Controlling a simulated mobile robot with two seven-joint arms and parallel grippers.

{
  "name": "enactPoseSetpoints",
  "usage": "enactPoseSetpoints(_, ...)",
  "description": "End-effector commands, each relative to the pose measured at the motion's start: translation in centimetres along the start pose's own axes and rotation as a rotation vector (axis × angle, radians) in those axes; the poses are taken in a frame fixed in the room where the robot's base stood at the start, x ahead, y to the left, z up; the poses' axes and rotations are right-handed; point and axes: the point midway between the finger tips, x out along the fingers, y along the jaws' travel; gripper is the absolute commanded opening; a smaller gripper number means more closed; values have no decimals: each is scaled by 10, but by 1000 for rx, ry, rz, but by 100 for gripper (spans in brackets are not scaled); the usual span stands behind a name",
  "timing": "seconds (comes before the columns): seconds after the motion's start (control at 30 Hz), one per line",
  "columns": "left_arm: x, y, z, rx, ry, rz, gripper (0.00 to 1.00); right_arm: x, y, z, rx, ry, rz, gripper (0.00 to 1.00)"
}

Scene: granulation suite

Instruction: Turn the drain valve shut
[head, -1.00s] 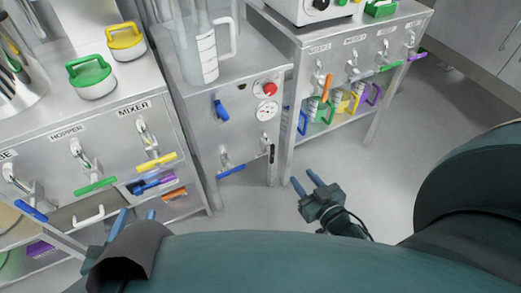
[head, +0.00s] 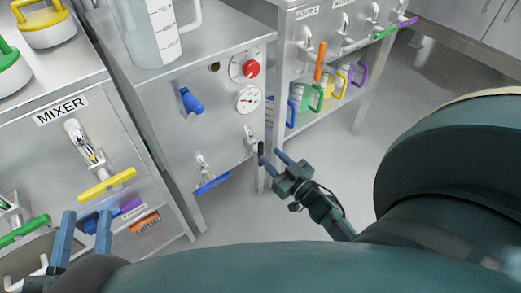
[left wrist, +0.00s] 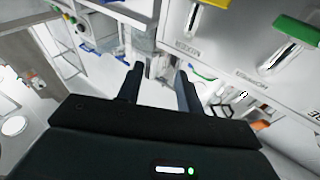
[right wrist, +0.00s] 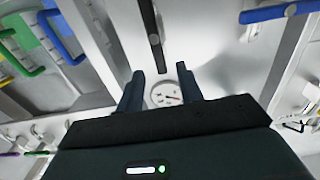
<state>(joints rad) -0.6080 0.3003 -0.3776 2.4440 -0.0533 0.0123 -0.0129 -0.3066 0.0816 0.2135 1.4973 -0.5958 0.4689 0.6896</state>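The middle cabinet (head: 165,135) has two lever valves low on its front; I read no drain label there. The valve (head: 249,138) with the black lever handle (head: 261,149) sits at the right edge, its handle pointing down. The other valve (head: 203,168) has a blue handle (head: 213,184) set roughly crosswise. My right gripper (head: 271,160) is open and empty, its fingertips close to the black handle. In the right wrist view the black handle (right wrist: 154,40) hangs just ahead of the open fingers; contact is unclear. My left gripper (head: 85,220) is open and empty at lower left.
A red knob (head: 252,69), a gauge (head: 249,99) and a blue fitting (head: 190,101) are higher on the cabinet. A clear jug (head: 150,30) stands on top. The mixer valve's yellow handle (head: 107,184) is left. A rack with colored handles (head: 318,97) is right. Open floor (head: 345,165) lies right.

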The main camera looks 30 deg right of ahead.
Motion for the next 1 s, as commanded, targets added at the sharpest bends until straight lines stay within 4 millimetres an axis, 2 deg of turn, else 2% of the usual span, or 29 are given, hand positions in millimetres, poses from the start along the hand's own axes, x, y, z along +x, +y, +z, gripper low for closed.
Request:
enactPoseSetpoints(0.03, 0, 1, 3, -8, 5, 3, 36, 12, 0, 2, -1, 4, 0, 36)
enactPoseSetpoints(0.13, 0, 2, 4, -23, 10, 7, 36, 30, 0, 2, -1, 2, -1, 36)
enactPoseSetpoints(0.33, 4, 0, -4, 0, 61, 14, 36, 53, 0, 2, 0, 0, -1, 36)
enactPoseSetpoints(0.73, 6, -2, -10, 16, 85, 16, 36, 59, 0, 0, 0, -2, 0, 36)
enactPoseSetpoints(1.0, 6, -2, -9, 16, 84, 16, 36, 59, 0, 0, 0, -2, 0, 13)
